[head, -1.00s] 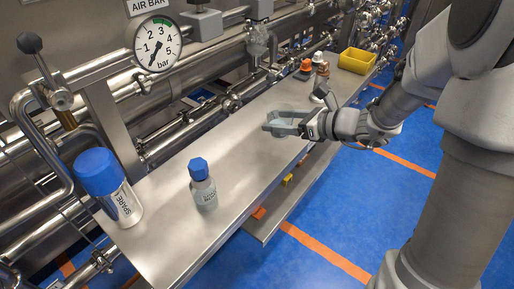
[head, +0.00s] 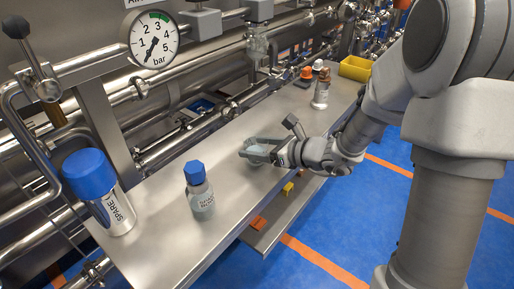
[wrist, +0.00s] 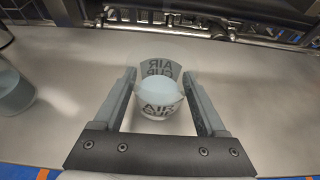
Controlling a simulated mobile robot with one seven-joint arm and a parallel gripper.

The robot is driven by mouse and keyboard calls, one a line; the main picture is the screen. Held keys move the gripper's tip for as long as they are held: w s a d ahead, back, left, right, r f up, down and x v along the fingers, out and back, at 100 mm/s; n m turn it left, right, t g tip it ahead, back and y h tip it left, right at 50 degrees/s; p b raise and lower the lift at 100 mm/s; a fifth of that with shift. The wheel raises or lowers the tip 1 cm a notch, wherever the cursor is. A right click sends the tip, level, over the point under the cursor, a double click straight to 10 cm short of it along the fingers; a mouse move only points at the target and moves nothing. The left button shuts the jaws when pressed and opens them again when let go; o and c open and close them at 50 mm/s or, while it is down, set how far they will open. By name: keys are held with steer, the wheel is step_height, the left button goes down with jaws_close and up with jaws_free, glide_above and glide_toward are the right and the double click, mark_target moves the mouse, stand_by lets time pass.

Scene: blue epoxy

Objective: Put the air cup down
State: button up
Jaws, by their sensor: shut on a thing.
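The air cup (wrist: 161,92) is a clear cup with grey "AIR CUP" lettering and a pale blue inside. In the wrist view it sits between the two fingers of my gripper (wrist: 160,74), which is shut on it. In the head view my gripper (head: 250,151) is low over the middle of the steel shelf (head: 228,178), and the cup (head: 259,146) is partly hidden by the fingers. I cannot tell whether the cup's base touches the shelf.
A blue-capped bottle (head: 200,193) and a blue-topped SPARE canister (head: 117,212) stand to the left. Pipes run behind the shelf.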

steer(key=shift+f, duration=0.2)
steer(key=o, duration=1.5)
steer(key=shift+r, duration=0.2)
steer(key=shift+r, duration=0.2)
steer(key=p+v, duration=0.3)
steer(key=v, duration=0.9)
steer(key=s+a+r+n+g+h, duration=0.1)
steer(key=s+a+r+n+g, duration=0.15)
steer(key=s+n, duration=0.4)
steer(key=s+a+r+n+g+h, duration=0.1)
steer(key=s+a+n+g, duration=0.15)
steer(key=s+n, duration=0.4)
steer(key=s+d+r+n+h, duration=0.1)
steer(key=d+r+n+h, duration=0.1)
steer(key=d+n+h, duration=0.1)
steer(key=s+d+r+n+t+h, duration=0.1)
steer(key=s+d+r+n+h, duration=0.1)
steer(key=d+n, duration=0.2)
steer(key=s+d+r+n+t+h, duration=0.1)
steer(key=s+d+r+n+h, duration=0.1)
steer(key=n, duration=0.3)
steer(key=shift+s+d+n+h, duration=0.15)
steer(key=shift+d+n+h, duration=0.15)
steer(key=shift+d+h, duration=0.5)
